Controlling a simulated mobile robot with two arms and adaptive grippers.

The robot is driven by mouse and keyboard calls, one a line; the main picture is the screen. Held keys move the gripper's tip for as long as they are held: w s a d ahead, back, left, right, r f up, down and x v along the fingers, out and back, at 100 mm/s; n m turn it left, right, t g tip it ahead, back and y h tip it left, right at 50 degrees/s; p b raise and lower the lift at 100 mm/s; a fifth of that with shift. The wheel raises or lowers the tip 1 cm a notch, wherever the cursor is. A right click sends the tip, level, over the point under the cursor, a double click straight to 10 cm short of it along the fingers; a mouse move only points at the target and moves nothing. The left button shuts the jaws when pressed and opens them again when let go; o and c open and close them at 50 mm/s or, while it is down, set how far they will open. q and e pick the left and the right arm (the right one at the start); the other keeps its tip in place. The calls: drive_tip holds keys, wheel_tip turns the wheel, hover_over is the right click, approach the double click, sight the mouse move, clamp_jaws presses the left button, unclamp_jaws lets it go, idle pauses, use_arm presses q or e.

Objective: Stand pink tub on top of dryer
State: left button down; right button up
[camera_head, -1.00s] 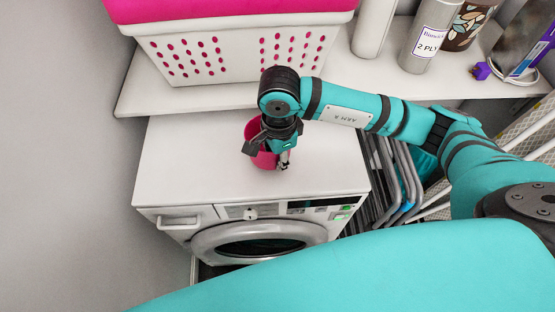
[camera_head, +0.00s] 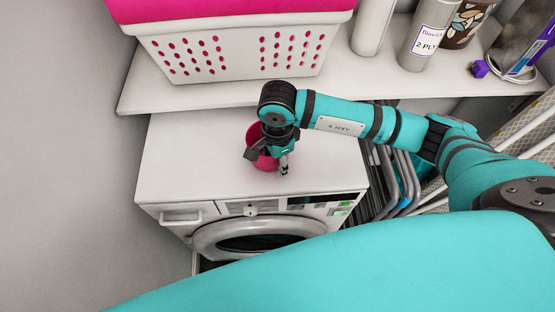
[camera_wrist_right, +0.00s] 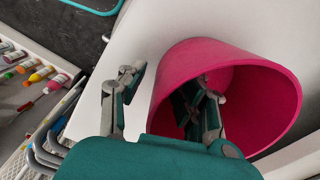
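The pink tub (camera_head: 254,134) is at the middle of the white top of the dryer (camera_head: 190,155). It looks upright in the head view, but its base is hidden. My right gripper (camera_head: 269,160) reaches down over the tub from above. In the right wrist view, my right gripper (camera_wrist_right: 165,92) is open, with one finger inside the mouth of the pink tub (camera_wrist_right: 262,98) and the other outside it. A gap shows between the outer finger and the tub wall. My left gripper is in neither view.
A shelf (camera_head: 135,92) behind the dryer holds a white basket (camera_head: 240,57) with pink contents. Paper rolls (camera_head: 430,35) and other items stand at the shelf's right. Folded racks (camera_head: 395,180) stand right of the dryer. The dryer top is clear left and right of the tub.

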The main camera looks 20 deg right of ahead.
drive_tip(key=shift+r, duration=0.1)
wheel_tip(320, 180, up, 12)
drive_tip(key=b, duration=0.1)
drive_tip(key=shift+b, duration=0.35)
